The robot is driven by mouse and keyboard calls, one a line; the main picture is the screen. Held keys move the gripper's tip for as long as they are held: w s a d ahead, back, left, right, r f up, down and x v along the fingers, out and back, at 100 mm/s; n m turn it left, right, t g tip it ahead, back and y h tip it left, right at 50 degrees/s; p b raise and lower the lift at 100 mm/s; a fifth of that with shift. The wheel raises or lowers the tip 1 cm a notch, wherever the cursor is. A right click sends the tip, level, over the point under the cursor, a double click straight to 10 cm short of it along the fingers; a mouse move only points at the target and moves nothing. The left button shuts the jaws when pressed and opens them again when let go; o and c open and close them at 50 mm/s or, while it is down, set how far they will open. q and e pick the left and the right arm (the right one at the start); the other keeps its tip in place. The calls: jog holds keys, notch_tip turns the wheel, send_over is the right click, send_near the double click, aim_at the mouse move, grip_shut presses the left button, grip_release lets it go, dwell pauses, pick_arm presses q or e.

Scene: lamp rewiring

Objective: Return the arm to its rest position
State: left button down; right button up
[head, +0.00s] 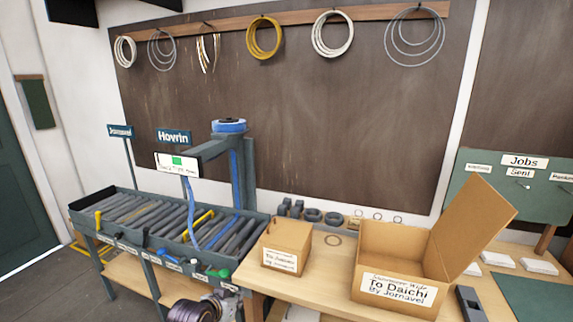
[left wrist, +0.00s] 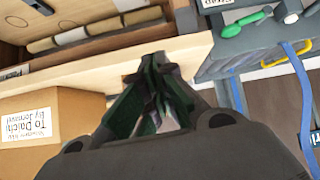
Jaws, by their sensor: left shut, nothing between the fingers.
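My left gripper (head: 228,303) is low in the head view, beside the left front end of the wooden table (head: 312,285). Part of its arm shows at the bottom edge. In the left wrist view the dark fingers (left wrist: 157,68) are together and hold nothing. They are in front of the pale table edge (left wrist: 85,78), between a cardboard box on the left and the grey rack on the right. My right gripper is not in view.
The open cardboard box (head: 398,290) labelled "To Daichi" and a smaller closed box (head: 287,246) stand on the table. A grey rack (head: 75,207) with blue hose and yellow handles is at left. Wire coils (head: 264,38) hang on the wall board. A dark block (head: 470,302) lies front right.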

pick_arm(q)
jog(key=s+a+f+n+g+y, duration=0.1)
jog(key=s+a+f+g+y, duration=0.2)
jog(key=s, duration=1)
jog(key=s+a+f+g, duration=0.2)
jog(key=s+a+g, duration=0.15)
jog(key=s, duration=1.05)
notch_tip(320, 180, down, 34)
jog(key=s, duration=0.2)
jog(key=s+a+f+g, duration=0.1)
jog(key=s+a+f, duration=0.1)
jog(key=s+f, duration=0.7)
jog(key=s+a+f, duration=0.2)
jog(key=s+f, duration=0.8)
jog(key=s, duration=0.3)
jog(key=shift+s+a+f+g, duration=0.2)
jog(key=shift+a+g, duration=0.1)
jog(key=shift+g, duration=0.05)
jog(key=shift+w+d, duration=0.15)
jog(key=shift+w, duration=0.05)
